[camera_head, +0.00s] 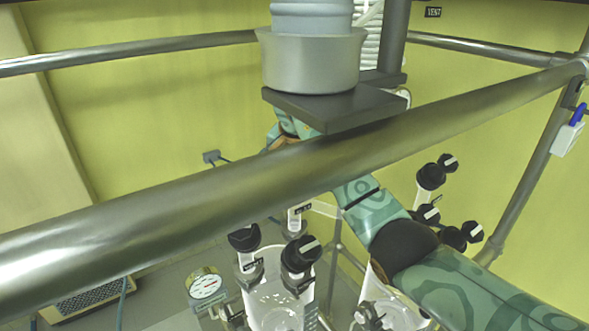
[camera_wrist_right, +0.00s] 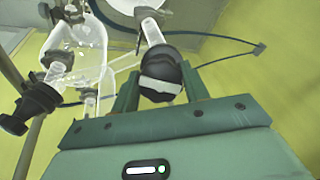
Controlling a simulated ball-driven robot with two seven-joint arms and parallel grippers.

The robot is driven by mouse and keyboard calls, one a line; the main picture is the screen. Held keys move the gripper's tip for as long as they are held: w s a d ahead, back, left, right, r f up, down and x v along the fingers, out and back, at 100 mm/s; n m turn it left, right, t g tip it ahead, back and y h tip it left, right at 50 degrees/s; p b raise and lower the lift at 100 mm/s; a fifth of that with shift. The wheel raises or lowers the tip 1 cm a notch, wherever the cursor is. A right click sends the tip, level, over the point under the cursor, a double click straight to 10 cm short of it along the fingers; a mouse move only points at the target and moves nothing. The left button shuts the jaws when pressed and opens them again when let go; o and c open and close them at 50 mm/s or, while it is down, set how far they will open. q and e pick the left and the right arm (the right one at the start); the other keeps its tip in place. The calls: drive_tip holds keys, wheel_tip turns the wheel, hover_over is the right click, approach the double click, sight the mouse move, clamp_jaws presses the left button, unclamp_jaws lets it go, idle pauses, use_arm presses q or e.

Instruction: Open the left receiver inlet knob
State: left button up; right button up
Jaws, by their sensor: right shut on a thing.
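In the right wrist view, my right gripper (camera_wrist_right: 160,84) has a finger on each side of a black knob (camera_wrist_right: 160,72) with a pale band across its face. It is shut on this knob, which sits at the end of a clear glass tube (camera_wrist_right: 150,32). In the head view, my right arm reaches from the lower right up behind the thick rail, and its gripper is hidden there. I cannot tell from the labels which inlet the held knob belongs to. My left gripper is not in view.
A thick metal rail (camera_head: 180,214) crosses the head view in front of my right arm. Below it stands a glass vessel (camera_head: 277,300) with black knobs (camera_head: 301,253), beside a round gauge (camera_head: 206,286). More black knobs (camera_head: 431,176) stand at right. Another black valve (camera_wrist_right: 36,103) is left of my right gripper.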

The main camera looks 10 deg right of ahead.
drive_tip(key=shift+n, duration=0.9)
drive_tip(key=o, duration=1)
drive_tip(key=shift+a+r, duration=0.1)
